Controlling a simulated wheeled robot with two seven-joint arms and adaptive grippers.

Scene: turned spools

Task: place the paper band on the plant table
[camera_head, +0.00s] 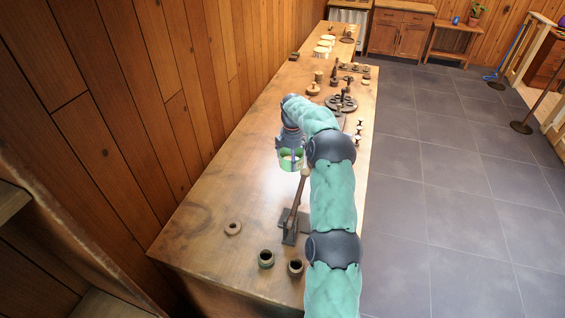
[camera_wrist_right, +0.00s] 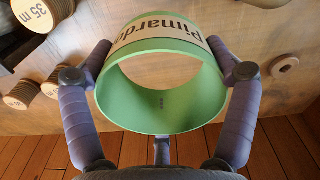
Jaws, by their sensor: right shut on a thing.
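My right gripper (camera_head: 290,151) is shut on a green ring with a cream paper band (camera_wrist_right: 160,31) around its outside, printed with dark letters. In the right wrist view the fingers (camera_wrist_right: 162,72) are on either side of the ring, and its hollow inside shows. In the head view the green and cream ring (camera_head: 291,163) hangs under the gripper, above the long workbench. The plant table (camera_head: 453,29) is a small wooden table at the far back right, with a potted plant (camera_head: 475,15) and a blue object (camera_head: 456,20) on it. My left gripper is not in view.
The long wooden workbench (camera_head: 215,200) holds several turned spools, a round dark tray (camera_head: 341,103), a ring (camera_head: 233,228) and two small pots (camera_head: 266,259). A cabinet (camera_head: 399,32) stands left of the plant table. The grey tiled floor (camera_head: 440,130) is largely clear. Thin stands (camera_head: 522,127) stand at the right.

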